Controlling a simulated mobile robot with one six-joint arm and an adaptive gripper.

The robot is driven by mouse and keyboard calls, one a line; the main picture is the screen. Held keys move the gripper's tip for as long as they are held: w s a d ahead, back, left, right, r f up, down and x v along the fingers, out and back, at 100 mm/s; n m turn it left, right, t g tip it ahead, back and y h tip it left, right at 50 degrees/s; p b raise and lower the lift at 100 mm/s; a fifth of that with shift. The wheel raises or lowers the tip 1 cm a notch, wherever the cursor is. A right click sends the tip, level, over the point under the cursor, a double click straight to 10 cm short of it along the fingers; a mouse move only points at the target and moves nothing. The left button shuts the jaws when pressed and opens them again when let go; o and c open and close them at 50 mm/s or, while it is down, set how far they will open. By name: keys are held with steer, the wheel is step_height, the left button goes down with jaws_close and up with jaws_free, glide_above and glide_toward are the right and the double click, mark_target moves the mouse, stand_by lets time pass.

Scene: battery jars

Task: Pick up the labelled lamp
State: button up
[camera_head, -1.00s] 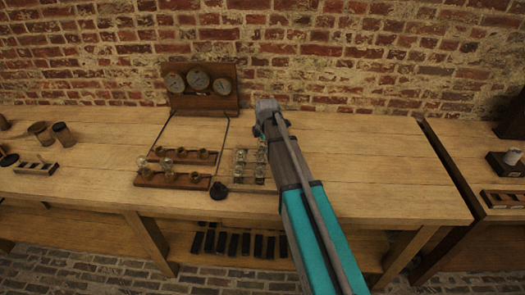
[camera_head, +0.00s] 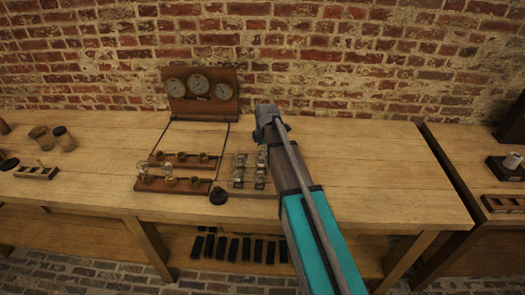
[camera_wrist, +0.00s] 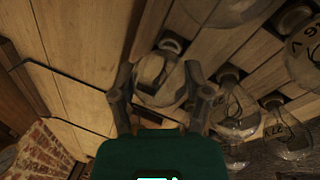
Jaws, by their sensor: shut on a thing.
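In the wrist view my gripper (camera_wrist: 160,80) is shut on a clear glass lamp (camera_wrist: 158,68), with one finger on each side of its bulb. No label is readable on this lamp. Several other glass lamps are to the right: one (camera_wrist: 282,130) bears dark writing that looks like "27 V", and one at the right edge (camera_wrist: 306,48) has partly cut-off writing. In the head view a rack of lamps (camera_head: 240,176) stands on the table just left of my arm.
The wooden table (camera_head: 360,170) has free room right of my arm. A gauge board (camera_head: 200,112) stands at the back. Wooden socket strips (camera_head: 160,184) lie left of the rack, with a black knob (camera_head: 218,195) between. Jars (camera_head: 62,138) stand far left.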

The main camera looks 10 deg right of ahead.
steer(key=shift+r, duration=0.1)
steer(key=shift+p+v, duration=0.9)
steer(key=shift+p, duration=0.1)
steer(key=s+r+p, duration=1.1)
steer(key=s, duration=0.2)
steer(key=shift+s, duration=0.3)
steer(key=w+p+v, duration=0.1)
steer(key=p+v, duration=0.7)
steer(key=shift+w+r, duration=0.2)
steer(key=shift+w, duration=0.1)
steer(key=shift+a, duration=0.15)
